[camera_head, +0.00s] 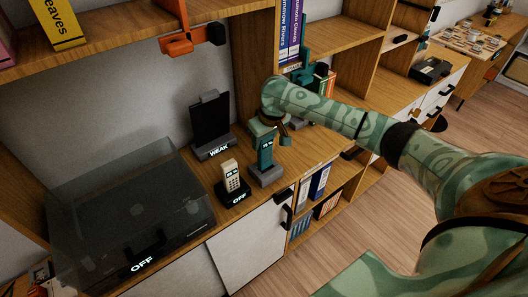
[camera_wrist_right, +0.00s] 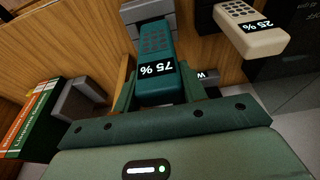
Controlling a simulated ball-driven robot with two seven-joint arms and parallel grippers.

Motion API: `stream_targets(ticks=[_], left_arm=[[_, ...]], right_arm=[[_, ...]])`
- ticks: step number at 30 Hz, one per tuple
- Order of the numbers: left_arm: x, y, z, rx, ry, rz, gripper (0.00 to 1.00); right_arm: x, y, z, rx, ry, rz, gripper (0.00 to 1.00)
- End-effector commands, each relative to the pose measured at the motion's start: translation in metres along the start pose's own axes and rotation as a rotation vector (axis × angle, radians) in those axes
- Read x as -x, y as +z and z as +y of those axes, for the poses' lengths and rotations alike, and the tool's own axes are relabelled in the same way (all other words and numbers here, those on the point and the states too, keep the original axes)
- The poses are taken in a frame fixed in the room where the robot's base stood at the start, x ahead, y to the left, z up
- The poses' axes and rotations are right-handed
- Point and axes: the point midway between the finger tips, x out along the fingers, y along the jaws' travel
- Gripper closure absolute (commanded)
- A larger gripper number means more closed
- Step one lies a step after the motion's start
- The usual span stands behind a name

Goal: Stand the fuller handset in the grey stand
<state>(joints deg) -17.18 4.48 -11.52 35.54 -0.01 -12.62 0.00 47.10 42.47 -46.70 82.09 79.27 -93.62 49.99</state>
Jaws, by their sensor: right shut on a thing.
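The teal handset (camera_head: 264,150) stands roughly upright at the grey stand (camera_head: 266,177) on the wooden cabinet top. In the right wrist view the teal handset (camera_wrist_right: 156,72) reads 75 % and its lower end meets the grey stand (camera_wrist_right: 147,10); I cannot tell whether it is fully seated. My right gripper (camera_head: 268,132) is shut on its upper part from behind. The cream handset (camera_head: 231,175) stands to the left in a black base marked OFF (camera_head: 234,197); in the wrist view the cream handset (camera_wrist_right: 250,28) reads 25 %. My left gripper is not in view.
A dark-lidded turntable (camera_head: 135,215) marked OFF fills the left of the top. A black device (camera_head: 211,125) marked WEAK stands behind the handsets. An orange object (camera_head: 190,40) hangs at the upper shelf. Books (camera_head: 318,180) fill the lower shelf at the right.

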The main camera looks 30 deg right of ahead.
Motion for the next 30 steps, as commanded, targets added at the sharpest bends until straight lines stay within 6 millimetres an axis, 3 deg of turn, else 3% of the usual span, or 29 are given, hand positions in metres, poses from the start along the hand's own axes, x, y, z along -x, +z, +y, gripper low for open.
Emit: stream_targets(ticks=[9,20,21,23,30], left_arm=[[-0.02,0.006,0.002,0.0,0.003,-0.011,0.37],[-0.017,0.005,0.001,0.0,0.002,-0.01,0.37],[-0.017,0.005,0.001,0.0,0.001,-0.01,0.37],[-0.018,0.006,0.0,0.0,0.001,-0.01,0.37],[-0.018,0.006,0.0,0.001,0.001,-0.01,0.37]], right_arm=[[-0.04,0.005,0.008,0.0,0.001,-0.002,0.83],[-0.041,0.006,0.007,-0.001,0.0,0.001,0.83],[-0.043,0.006,0.007,-0.001,0.001,0.0,0.56],[-0.043,0.006,0.007,-0.001,0.001,0.001,0.39],[-0.043,0.006,0.007,-0.001,0.001,0.001,0.37]])
